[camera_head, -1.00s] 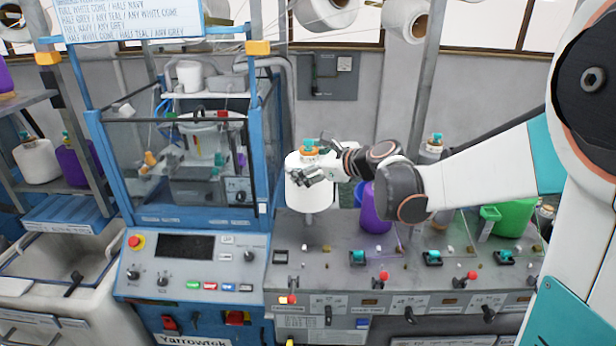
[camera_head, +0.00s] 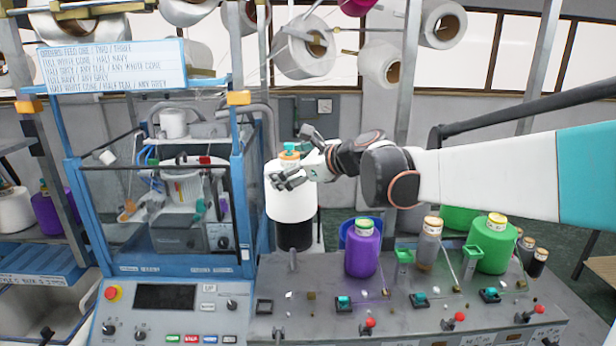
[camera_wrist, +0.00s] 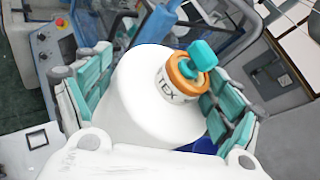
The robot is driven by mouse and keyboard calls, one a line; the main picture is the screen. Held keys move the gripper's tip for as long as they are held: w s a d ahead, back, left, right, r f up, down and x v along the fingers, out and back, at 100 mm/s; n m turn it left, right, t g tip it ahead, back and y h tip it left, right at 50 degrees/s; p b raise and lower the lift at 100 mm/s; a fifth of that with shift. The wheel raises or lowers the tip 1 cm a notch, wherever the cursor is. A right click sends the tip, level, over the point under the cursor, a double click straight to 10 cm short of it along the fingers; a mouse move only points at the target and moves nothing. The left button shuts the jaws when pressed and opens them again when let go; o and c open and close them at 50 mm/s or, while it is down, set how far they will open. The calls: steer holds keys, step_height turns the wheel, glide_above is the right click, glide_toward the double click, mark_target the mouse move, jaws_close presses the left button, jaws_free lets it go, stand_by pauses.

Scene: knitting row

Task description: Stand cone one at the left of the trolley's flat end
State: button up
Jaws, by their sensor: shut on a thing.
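A white yarn cone (camera_head: 291,202) with an orange band and teal tip is held upright by my gripper (camera_head: 290,176), above the left end of the grey bench. In the wrist view the cone (camera_wrist: 150,95) sits between the teal finger pads (camera_wrist: 158,92), which press on both sides. Its collar shows the letters "TEX". A dark cylindrical shape (camera_head: 294,236) shows directly under the white cone; I cannot tell whether it is separate. I cannot make out the trolley's flat end in these views.
A purple cone (camera_head: 362,250), a grey cone (camera_head: 429,247) and a green cone (camera_head: 494,247) stand on the bench (camera_head: 385,320). A blue-framed machine (camera_head: 165,262) is close on the left. A bare peg (camera_head: 293,263) stands at the bench's left end.

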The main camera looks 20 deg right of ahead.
steer(key=shift+s+r, duration=0.1)
steer(key=shift+s, duration=0.05)
step_height(320, 180, up, 14)
steer(key=p, duration=0.9)
stand_by(0.3)
steer(key=shift+a, duration=0.15)
